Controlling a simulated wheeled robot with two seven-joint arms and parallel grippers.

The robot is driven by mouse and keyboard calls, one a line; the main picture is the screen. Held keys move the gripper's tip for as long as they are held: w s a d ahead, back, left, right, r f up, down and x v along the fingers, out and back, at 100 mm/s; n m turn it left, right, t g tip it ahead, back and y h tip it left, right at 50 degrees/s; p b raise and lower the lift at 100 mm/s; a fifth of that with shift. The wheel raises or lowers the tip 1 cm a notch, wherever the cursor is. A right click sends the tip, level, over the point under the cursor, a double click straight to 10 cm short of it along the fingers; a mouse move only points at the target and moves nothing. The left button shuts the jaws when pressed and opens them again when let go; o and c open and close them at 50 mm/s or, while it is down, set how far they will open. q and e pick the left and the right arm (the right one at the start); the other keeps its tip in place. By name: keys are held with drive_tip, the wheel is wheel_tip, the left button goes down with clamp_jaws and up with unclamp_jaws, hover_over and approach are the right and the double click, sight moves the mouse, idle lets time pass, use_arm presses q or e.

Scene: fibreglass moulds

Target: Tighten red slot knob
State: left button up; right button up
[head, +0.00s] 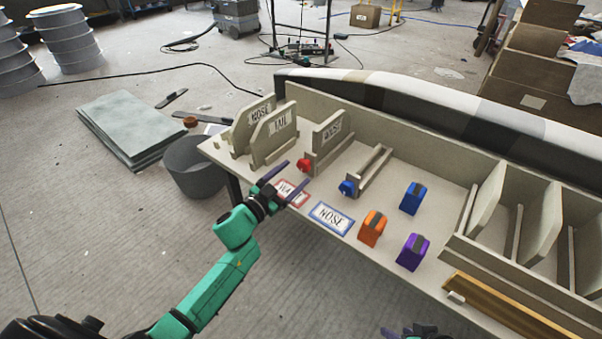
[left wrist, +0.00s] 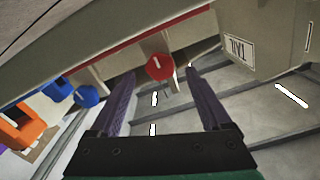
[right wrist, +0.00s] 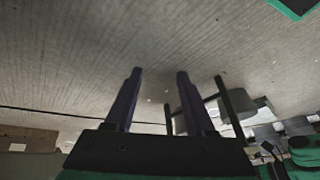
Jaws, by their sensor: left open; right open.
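The red knob (head: 303,165) sits at the front end of a slot that holds a board labelled WASH or similar (head: 327,130); the lettering is hard to read. In the left wrist view the red knob (left wrist: 160,67) shows just beyond and between the fingertips. My left gripper (head: 286,186) is open and empty, in front of the knob and apart from it. My right gripper (right wrist: 160,75) is open and empty, facing the floor; only a bit of it shows at the bottom of the head view (head: 415,332).
A blue knob (head: 347,188) stands on the neighbouring empty slot. Blue (head: 413,198), orange (head: 372,229) and purple (head: 413,252) blocks stand on the table. Boards marked NOSE and TAIL (head: 275,135) stand left of the knob. A NOSE card (head: 332,217) lies at the front. A grey bin (head: 195,168) stands left.

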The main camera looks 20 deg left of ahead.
sight(301, 167)
use_arm(q)
drive_tip(key=x, duration=0.3)
drive_tip(key=shift+w+d, duration=0.1)
drive_tip(key=shift+w, duration=0.2)
clamp_jaws()
use_arm(e)
drive_tip(key=shift+w+a+f+t+y, duration=0.25)
drive_tip(key=shift+w+a+f+t, duration=0.1)
drive_tip(key=shift+a, duration=0.2)
drive_tip(key=shift+w+a+f+t+y, duration=0.25)
drive_tip(key=shift+a+f, duration=0.1)
drive_tip(key=shift+a, duration=0.2)
